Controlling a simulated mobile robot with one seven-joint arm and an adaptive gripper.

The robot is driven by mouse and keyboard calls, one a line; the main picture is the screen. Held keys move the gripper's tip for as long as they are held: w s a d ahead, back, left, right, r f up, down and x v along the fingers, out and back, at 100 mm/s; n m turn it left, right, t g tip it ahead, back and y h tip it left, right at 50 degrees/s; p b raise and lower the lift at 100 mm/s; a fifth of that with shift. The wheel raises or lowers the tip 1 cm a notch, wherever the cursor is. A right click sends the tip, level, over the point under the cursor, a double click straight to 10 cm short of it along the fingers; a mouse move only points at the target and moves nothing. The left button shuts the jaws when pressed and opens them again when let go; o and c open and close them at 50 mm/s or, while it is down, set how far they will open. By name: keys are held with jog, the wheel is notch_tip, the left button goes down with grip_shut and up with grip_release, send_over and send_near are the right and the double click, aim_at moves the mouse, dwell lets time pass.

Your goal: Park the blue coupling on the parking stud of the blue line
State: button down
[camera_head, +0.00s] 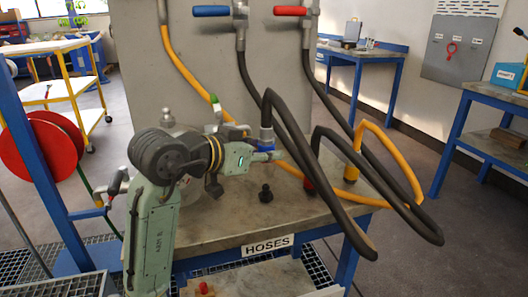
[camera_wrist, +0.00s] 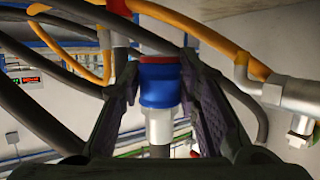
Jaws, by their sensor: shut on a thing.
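My gripper (camera_head: 268,155) is shut on the blue coupling (camera_head: 266,137) above the bench. A dark hose rises from the coupling's top and bends over to the right. In the wrist view, the blue coupling (camera_wrist: 159,82) sits between the two dark fingers of my gripper (camera_wrist: 160,95), with a metal end beyond its blue body. A bare black stud (camera_head: 265,194) stands on the bench below the gripper, apart from the coupling. The blue valve handle (camera_head: 210,11) is on the panel above. I cannot read which line the stud belongs to.
The bench (camera_head: 215,232) bears a "HOSES" label (camera_head: 268,245). A red coupling (camera_head: 309,186) and a yellow coupling (camera_head: 351,172) stand right of the stud with hoses. Looped hoses (camera_head: 430,228) hang over the bench's right side. A red valve handle (camera_head: 290,10) is above.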

aim_at(264, 189)
jog(key=shift+s, duration=0.15)
jog(key=shift+f, duration=0.15)
jog(key=shift+f+b, duration=1.65)
jog(key=shift+f, duration=0.9)
jog(key=shift+f, duration=0.15)
jog(key=shift+f+b, duration=0.95)
jog(key=shift+f, duration=0.7)
jog(key=c, duration=1.1)
grip_release()
jog(key=shift+f, duration=0.15)
